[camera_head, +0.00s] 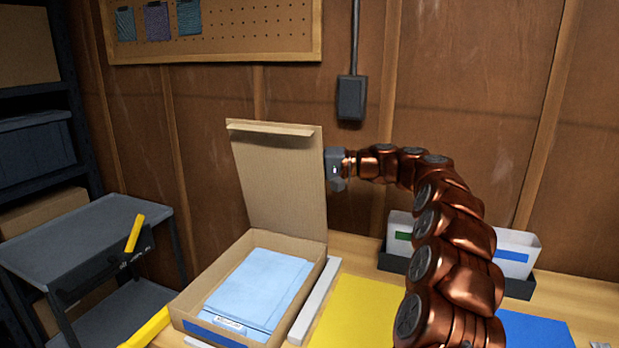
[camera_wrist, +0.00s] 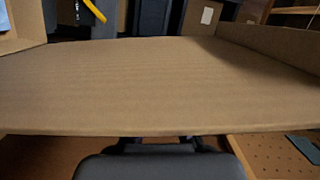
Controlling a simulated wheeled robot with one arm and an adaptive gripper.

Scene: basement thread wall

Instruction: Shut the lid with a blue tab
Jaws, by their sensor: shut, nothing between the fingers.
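A cardboard box (camera_head: 188,300) stands on the workbench with folded light blue cloth (camera_head: 258,290) inside. A blue strip with a white label (camera_head: 221,322) is on its front wall. Its hinged lid (camera_head: 282,178) stands up, roughly upright, at the back of the box; a narrow flap runs along its top. In the wrist view the lid (camera_wrist: 150,85) fills the middle. My gripper (camera_head: 334,168) is at the lid's right edge, high up, and its fingertips are mostly hidden there. In the wrist view my gripper (camera_wrist: 165,144) is shut and empty, close by the lid's edge; contact is unclear.
A grey bar (camera_head: 315,300) and a yellow mat (camera_head: 358,312) lie right of the box. A dark tray with white bins (camera_head: 515,255) stands farther right. A wall box with conduit (camera_head: 351,98) is behind. A grey cart (camera_head: 75,240) stands at left.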

